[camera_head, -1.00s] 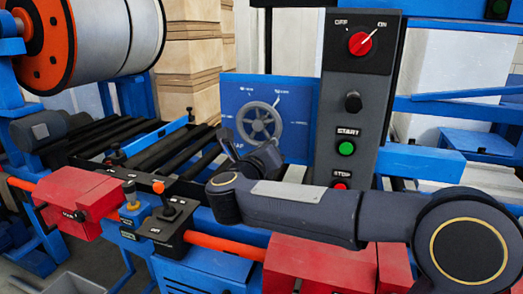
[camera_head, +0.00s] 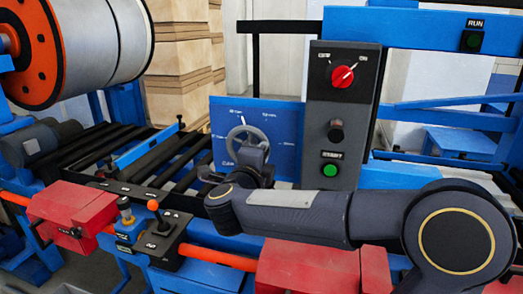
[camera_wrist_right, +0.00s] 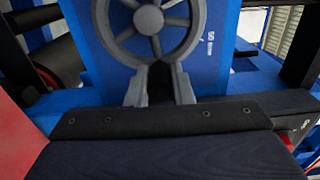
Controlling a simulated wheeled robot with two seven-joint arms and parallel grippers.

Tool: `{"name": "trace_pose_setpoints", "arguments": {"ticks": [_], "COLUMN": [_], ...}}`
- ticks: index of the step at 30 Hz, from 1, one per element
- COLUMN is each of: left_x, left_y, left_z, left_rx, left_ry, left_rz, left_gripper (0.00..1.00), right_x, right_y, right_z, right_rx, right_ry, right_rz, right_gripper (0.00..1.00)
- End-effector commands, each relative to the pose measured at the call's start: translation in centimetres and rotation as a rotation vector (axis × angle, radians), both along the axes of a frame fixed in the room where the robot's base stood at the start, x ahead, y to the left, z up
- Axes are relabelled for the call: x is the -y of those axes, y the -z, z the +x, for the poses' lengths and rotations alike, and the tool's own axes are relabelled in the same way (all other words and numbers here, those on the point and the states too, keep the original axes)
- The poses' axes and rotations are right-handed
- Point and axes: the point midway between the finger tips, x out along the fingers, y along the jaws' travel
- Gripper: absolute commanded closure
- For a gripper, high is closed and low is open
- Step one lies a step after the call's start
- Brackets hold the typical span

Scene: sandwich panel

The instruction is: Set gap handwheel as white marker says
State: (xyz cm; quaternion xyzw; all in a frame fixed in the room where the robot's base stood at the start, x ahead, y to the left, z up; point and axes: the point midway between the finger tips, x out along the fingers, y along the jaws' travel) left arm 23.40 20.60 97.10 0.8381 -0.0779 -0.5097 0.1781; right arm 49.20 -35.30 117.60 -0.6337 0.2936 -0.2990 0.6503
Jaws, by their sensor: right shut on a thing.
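The grey spoked gap handwheel (camera_head: 238,134) sits on the blue panel (camera_head: 287,118), which has white tick marks and small labels around the wheel. In the right wrist view the handwheel (camera_wrist_right: 150,18) fills the top middle, and a sideways white label shows on the panel (camera_wrist_right: 212,75). My right gripper (camera_head: 252,157) reaches in from below and is shut on the handwheel's lower rim. In the right wrist view its fingers (camera_wrist_right: 158,72) meet at that rim. It hides the lower right of the wheel in the head view. The lettering is too small to read surely. My left gripper is not in view.
A grey control post (camera_head: 318,114) with a red knob (camera_head: 342,76) and green button (camera_head: 330,170) stands close right of the wheel. A lever box (camera_head: 160,238) and red blocks (camera_head: 75,213) are in front. Rollers (camera_head: 155,160) lie to the left.

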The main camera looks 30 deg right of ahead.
Motion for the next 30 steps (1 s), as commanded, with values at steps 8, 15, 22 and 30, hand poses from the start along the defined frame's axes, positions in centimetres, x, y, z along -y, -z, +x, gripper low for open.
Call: {"name": "trace_pose_setpoints", "arguments": {"ticks": [8,15,22,30], "left_x": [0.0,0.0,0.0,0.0], "left_y": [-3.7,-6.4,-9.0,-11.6], "left_z": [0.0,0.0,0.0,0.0], "left_rx": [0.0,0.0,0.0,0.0], "left_ry": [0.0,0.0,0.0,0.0], "left_rz": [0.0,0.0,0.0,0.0], "left_gripper": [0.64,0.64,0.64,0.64], "right_x": [-0.3,-0.7,-1.2,-1.8], "right_y": [-2.1,-3.1,-3.8,-4.3], "right_z": [0.3,0.8,1.3,2.1], "right_rx": [-0.197,-0.37,-0.536,-0.711], "right_ry": [-0.002,-0.001,-0.002,-0.003], "right_rz": [-0.172,-0.32,-0.462,-0.61], "right_gripper": [1.0,1.0,1.0,1.0]}}
